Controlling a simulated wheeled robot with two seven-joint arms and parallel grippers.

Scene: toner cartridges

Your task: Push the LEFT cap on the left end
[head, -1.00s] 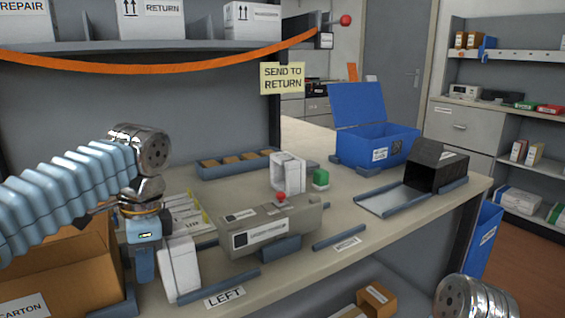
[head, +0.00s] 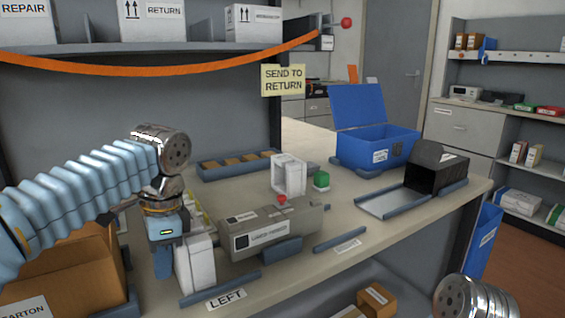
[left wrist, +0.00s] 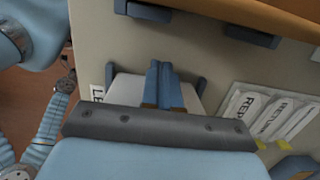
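The white left cap (head: 195,264) stands upright on the bench at the left end of the grey cartridge (head: 270,230), close to it; I cannot tell whether they touch. My left gripper (head: 162,262) points down at the cap's outer, left side. In the left wrist view, its two blue fingers (left wrist: 164,84) are together with nothing between them, and the white cap (left wrist: 130,84) shows on both sides of them. The LEFT label (head: 226,298) lies in front. My right gripper is not in view; only part of my right arm shows at the bottom right.
Blue rails (head: 220,289) flank the cap's path. An open carton (head: 60,270) is at the left. A second white cap (head: 290,174) and a green button (head: 321,179) stand behind the cartridge. A blue bin (head: 375,148) and black sleeve (head: 436,168) are at the right.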

